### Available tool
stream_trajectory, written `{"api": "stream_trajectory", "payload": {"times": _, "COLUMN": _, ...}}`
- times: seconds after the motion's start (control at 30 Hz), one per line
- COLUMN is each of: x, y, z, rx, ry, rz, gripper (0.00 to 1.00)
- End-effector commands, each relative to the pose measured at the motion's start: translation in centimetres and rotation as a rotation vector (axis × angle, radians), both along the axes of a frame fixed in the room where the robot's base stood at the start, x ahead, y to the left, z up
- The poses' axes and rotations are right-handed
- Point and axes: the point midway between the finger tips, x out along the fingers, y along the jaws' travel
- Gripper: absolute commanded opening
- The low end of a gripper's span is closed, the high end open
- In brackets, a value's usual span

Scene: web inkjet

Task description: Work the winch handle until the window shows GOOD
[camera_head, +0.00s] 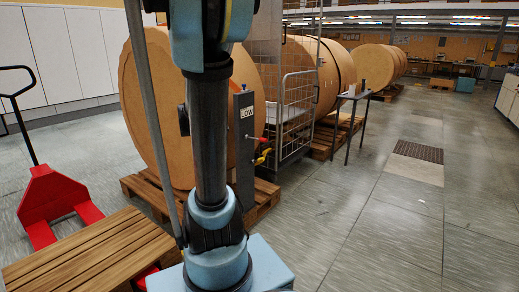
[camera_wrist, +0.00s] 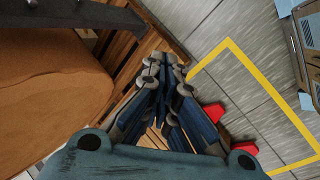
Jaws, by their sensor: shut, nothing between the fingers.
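A grey post (camera_head: 244,165) stands in front of the big tan roll, partly hidden behind my arm. A small white window (camera_head: 246,112) on it reads LOW. A small red part (camera_head: 263,142) and a yellow part (camera_head: 262,157) stick out at the post's right side. I cannot tell which of them belongs to the winch handle. My gripper (camera_wrist: 165,60) shows in the wrist view with its fingers together and empty. It points down over pallet slats and floor, touching nothing I can see. It cannot be made out in the head view.
Tan rolls (camera_head: 150,115) on wooden pallets (camera_head: 150,190) fill the left and middle. A wire cage (camera_head: 298,110) stands right of the post. A red pallet jack (camera_head: 58,195) and slatted wooden pallet (camera_head: 85,255) are at left. Open floor (camera_head: 400,225) lies at right.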

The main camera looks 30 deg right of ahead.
Motion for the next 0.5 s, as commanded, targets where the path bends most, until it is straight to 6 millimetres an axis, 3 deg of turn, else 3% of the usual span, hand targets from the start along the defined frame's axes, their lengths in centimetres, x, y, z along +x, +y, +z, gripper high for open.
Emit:
{"api": "stream_trajectory", "payload": {"times": 0.1, "x": 2.7, "y": -2.7, "z": -0.1, "rx": -0.090, "ry": 0.040, "rz": 0.087, "gripper": 0.00}}
{"api": "stream_trajectory", "payload": {"times": 0.5, "x": 10.3, "y": -11.8, "z": -2.1, "rx": -0.390, "ry": 0.237, "rz": 0.385, "gripper": 0.00}}
